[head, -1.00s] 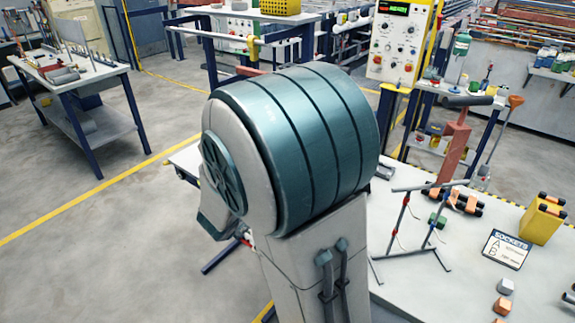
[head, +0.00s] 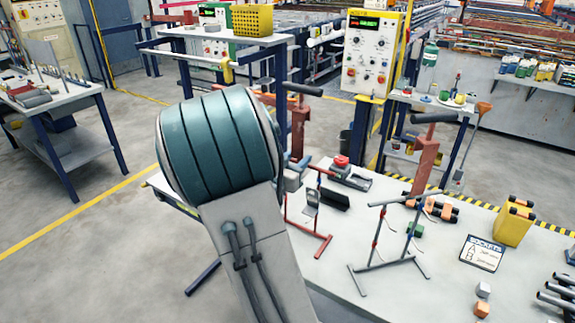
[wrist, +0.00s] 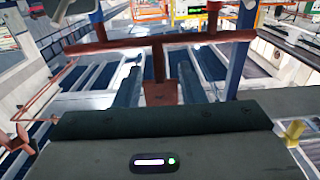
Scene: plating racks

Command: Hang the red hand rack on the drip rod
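The red hand rack (wrist: 205,40) is close in the wrist view, with a wide crossbar and a central stem down to a small block. That block sits between the two dark fingers of my gripper (wrist: 160,92), which appears shut on it.
A white table holds a red stand (head: 322,243), a grey stand (head: 385,265), a yellow box (head: 513,224) and a sign (head: 482,252). A control panel (head: 372,55) stands behind. A blue post (wrist: 243,45) rises right of the rack.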

